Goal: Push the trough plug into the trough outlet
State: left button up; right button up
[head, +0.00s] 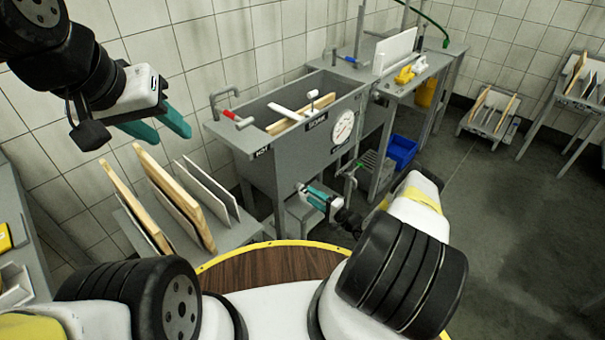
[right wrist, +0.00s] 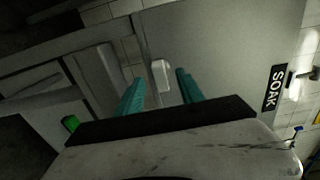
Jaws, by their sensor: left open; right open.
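The grey trough (head: 264,165) with a SOAK label stands in the middle of the head view. Its front face (right wrist: 225,40) fills the upper right of the right wrist view. My right gripper (head: 308,191) is open, low in front of the trough face. Between its teal fingers (right wrist: 160,92) shows a small pale rounded piece, probably the trough plug (right wrist: 161,75); the fingers are apart from each other, and contact with it cannot be told. The outlet cannot be made out. My left gripper (head: 158,128) is open and empty, high at the left.
A rack with upright boards (head: 175,200) stands left of the trough. A white-handled tool (head: 288,112) and a board lie in the trough. A blue crate (head: 402,151) sits right of it. A side table (head: 430,65) adjoins the trough.

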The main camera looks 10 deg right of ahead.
jog(key=v, duration=0.5)
jog(key=shift+s+d, duration=0.1)
jog(key=shift+s, duration=0.1)
